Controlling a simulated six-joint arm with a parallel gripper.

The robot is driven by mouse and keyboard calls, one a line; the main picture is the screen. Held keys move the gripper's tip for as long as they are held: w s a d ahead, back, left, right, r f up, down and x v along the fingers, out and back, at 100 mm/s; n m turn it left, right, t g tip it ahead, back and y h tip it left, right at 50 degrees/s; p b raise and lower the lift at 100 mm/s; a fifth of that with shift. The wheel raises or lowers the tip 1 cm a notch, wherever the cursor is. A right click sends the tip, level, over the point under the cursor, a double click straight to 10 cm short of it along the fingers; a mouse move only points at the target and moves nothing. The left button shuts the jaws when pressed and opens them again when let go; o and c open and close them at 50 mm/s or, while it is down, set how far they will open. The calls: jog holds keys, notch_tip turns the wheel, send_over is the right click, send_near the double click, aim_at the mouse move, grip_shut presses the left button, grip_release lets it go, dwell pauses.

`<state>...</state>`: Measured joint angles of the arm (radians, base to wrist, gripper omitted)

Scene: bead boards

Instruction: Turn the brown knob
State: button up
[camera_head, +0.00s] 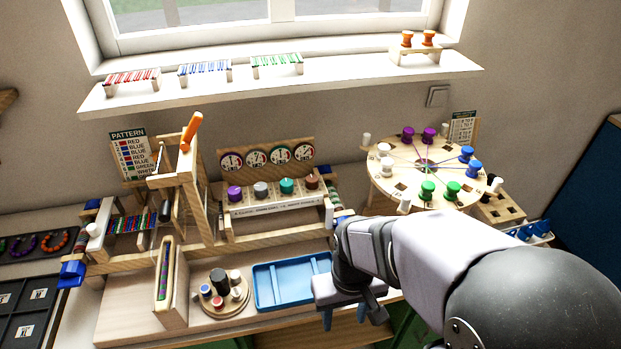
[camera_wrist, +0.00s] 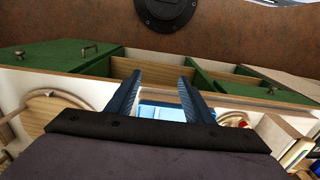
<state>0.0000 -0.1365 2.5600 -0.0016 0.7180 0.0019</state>
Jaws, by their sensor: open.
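The brown knob (camera_head: 311,182) is the rightmost in a row of knobs on a wooden panel in the camera_head view. A teal knob (camera_head: 287,186), a grey knob (camera_head: 260,189) and a purple knob (camera_head: 234,193) stand to its left. Round dials (camera_head: 303,152) are mounted above the knobs. My gripper (camera_head: 344,319) is below and to the right of the brown knob, by the right end of a blue tray. In the camera_wrist view, my gripper (camera_wrist: 158,92) has its two blue fingers apart with nothing between them. The brown knob is not recognisable in that view.
A blue tray (camera_head: 262,290) lies on the bench, beside a round wooden base (camera_head: 229,309) with several small spools. A wooden frame with an orange handle (camera_head: 191,131) rises left of the panel. A wooden disc (camera_head: 385,183) with coloured spools stands to the right.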

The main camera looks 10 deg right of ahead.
dwell(0.4)
jog(key=m+t+y+p, duration=0.2)
jog(key=m+t+y, duration=0.1)
jog(key=m, duration=2.4)
send_near(312, 179)
jog(key=f, duration=0.1)
jog(key=shift+p+x, duration=1.3)
jog(key=shift+x, duration=2.4)
jog(key=shift+w, duration=0.2)
jog(key=shift+c, duration=0.5)
jog(key=c, duration=0.9)
